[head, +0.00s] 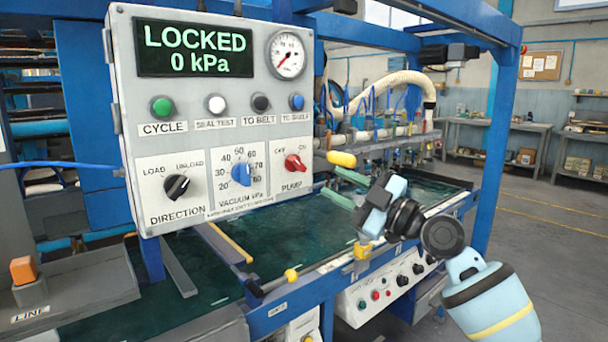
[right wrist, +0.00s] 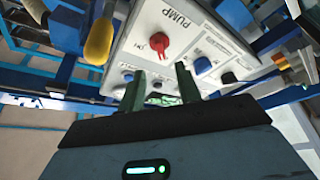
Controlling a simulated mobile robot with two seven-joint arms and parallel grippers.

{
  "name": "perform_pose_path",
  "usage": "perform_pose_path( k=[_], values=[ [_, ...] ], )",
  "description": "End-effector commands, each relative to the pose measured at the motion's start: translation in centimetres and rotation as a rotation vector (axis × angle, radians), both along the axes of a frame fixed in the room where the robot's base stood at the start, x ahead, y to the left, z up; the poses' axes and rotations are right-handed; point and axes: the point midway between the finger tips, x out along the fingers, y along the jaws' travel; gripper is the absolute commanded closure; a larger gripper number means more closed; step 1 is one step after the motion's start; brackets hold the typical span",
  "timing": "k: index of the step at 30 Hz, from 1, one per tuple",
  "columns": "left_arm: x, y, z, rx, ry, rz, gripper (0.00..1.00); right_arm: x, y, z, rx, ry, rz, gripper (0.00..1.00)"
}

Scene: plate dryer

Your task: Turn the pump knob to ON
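The red pump knob (head: 295,163) is on the lower right of the grey control panel (head: 210,110), above the label PUMP. Small OFF and ON marks sit above it; I cannot tell for sure which one it points at. It also shows in the right wrist view (right wrist: 158,42), beyond the fingers. My right gripper (head: 331,182) is to the right of the panel, apart from the knob, with its green fingers pointing left. In the right wrist view its two fingertips (right wrist: 160,75) are spread with nothing between them. My left gripper is not in view.
The panel display (head: 194,52) reads LOCKED, 0 kPa. A blue vacuum knob (head: 241,174) and a black direction knob (head: 177,187) sit left of the pump knob. A yellow-ended part (head: 341,158) is close to my right gripper. Blue frame posts stand around.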

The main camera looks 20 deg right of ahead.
Motion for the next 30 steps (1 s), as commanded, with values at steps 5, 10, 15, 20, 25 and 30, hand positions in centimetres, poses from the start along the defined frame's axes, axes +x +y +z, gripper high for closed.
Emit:
perform_pose_path(
  k=[5, 10, 15, 20, 25, 30],
  values=[
    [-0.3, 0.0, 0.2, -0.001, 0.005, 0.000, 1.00, 0.3, 0.2, 0.2, 0.002, 0.001, 0.001, 0.66],
    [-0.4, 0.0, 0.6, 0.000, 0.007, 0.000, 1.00, 1.8, 1.4, 0.9, 0.004, 0.000, 0.002, 0.66],
    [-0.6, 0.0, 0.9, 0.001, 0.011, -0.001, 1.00, 3.8, 2.9, 1.7, 0.003, 0.000, 0.002, 0.66],
    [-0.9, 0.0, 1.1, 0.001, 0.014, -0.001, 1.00, 5.3, 3.9, 2.0, 0.002, 0.002, 0.001, 0.66],
    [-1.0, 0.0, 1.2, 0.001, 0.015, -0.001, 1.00, 6.0, 4.4, 2.1, 0.002, 0.002, 0.001, 0.66],
    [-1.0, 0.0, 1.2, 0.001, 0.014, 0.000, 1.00, 6.1, 4.5, 2.0, 0.001, 0.002, 0.000, 0.66]
  ],
)
